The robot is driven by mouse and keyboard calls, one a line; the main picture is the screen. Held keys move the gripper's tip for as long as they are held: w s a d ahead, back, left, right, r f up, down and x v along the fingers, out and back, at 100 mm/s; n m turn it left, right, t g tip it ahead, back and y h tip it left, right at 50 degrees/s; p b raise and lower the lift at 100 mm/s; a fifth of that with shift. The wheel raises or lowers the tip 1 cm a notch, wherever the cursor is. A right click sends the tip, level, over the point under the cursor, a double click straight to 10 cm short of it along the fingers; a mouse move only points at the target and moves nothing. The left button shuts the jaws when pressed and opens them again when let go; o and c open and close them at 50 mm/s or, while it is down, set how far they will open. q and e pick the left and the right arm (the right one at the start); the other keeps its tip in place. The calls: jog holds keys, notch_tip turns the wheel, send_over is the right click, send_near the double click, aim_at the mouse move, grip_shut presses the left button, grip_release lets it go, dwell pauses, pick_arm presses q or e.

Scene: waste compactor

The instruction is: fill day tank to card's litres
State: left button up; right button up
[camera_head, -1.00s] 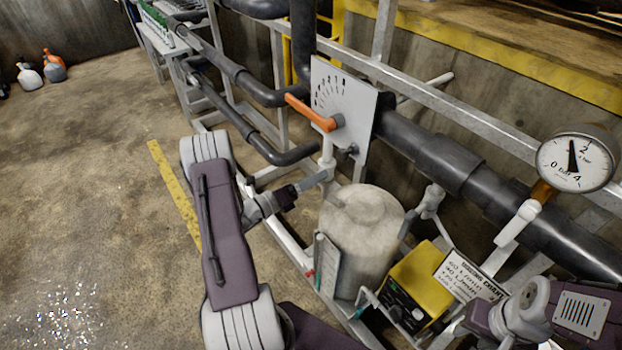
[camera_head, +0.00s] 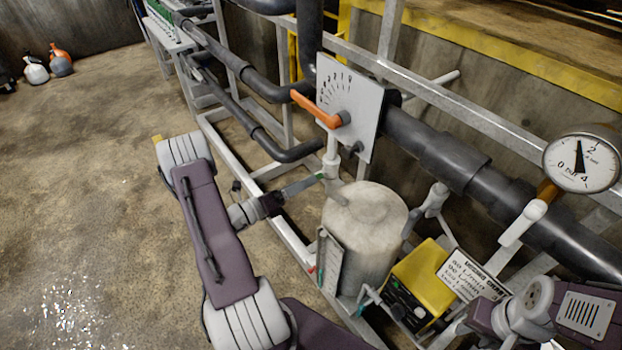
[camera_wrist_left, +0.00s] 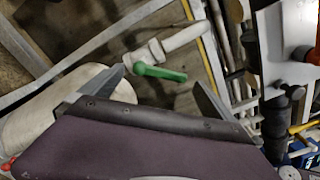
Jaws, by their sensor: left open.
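The day tank (camera_head: 365,240) is a pale, round-shouldered tank on the metal frame. A narrow level gauge (camera_head: 330,262) stands on its front left. A card (camera_head: 470,275) with printed lines in litres per minute leans behind a yellow box; its text is only partly legible. A small green valve handle (camera_wrist_left: 158,73) on a white pipe shows between the spread fingers of my left gripper (camera_wrist_left: 165,82). That gripper, also in the head view (camera_head: 303,185), is open, empty and close to the handle. My right gripper (camera_head: 488,318) is low at the right, its fingers indistinct.
An orange lever (camera_head: 315,108) sits on a white scale plate (camera_head: 345,120) above the tank. A pressure gauge (camera_head: 582,163) at the right has its needle nearly upright. A yellow box (camera_head: 420,275) stands beside the tank.

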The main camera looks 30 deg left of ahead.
pick_arm(q)
jog(key=shift+v, duration=1.8)
